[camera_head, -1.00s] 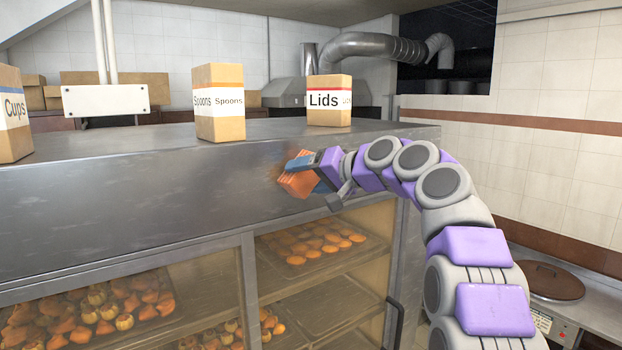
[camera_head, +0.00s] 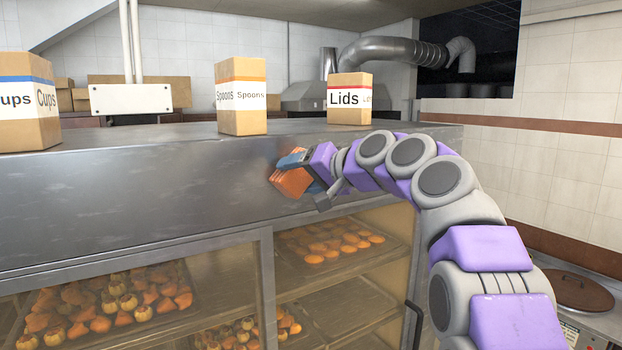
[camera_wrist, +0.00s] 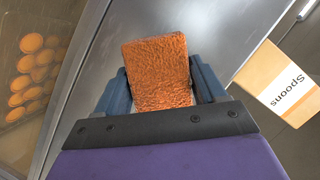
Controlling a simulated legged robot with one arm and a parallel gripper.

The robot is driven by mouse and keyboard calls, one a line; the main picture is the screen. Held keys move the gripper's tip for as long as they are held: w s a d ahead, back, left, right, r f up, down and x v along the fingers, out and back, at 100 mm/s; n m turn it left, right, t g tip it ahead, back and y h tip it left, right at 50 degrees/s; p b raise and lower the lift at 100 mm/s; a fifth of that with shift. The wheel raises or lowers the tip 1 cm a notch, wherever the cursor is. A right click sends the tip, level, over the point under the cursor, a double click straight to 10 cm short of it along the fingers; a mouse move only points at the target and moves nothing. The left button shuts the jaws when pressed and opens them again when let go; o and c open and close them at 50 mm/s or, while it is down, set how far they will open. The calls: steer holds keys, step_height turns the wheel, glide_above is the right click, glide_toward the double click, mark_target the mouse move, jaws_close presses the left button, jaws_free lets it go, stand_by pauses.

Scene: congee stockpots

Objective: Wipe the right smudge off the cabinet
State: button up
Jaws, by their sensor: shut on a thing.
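An orange, rough-faced sponge (camera_head: 290,181) is held in my gripper (camera_head: 302,174) at the upper front panel of the steel cabinet (camera_head: 150,195). In the wrist view the sponge (camera_wrist: 158,72) sits between the two blue fingers of my gripper (camera_wrist: 162,88), which is shut on it. The sponge appears to be at or against the panel; exact contact cannot be told. The brownish right smudge is not clearly visible; the sponge and gripper cover the area where it showed. No other smudge is clear on the visible panel.
Boxes marked Cups (camera_head: 28,105), Spoons (camera_head: 241,100) and Lids (camera_head: 349,100) stand on the cabinet top. Glass doors below the panel show trays of food (camera_head: 325,245). A door handle (camera_head: 413,325) sticks out at lower right. The panel left of the sponge is free.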

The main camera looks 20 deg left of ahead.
steer(key=shift+s+a+f, duration=0.1)
steer(key=shift+s, duration=0.05)
steer(key=shift+s+d+f+b, duration=0.15)
steer(key=shift+s+d+b, duration=0.4)
steer(key=shift+b, duration=0.25)
steer(key=shift+s+d+b, duration=0.5)
steer(key=shift+s+d, duration=0.15)
steer(key=shift+d, duration=0.2)
steer(key=shift+s+d+b, duration=0.5)
steer(key=shift+s+d, duration=0.15)
steer(key=shift+d, duration=0.15)
steer(key=shift+s+d+r+b, duration=0.2)
steer(key=shift+s+d+b, duration=0.5)
steer(key=shift+s+d, duration=0.4)
steer(key=shift+w, duration=0.15)
steer(key=shift+w+a, duration=0.1)
steer(key=shift+a, duration=0.05)
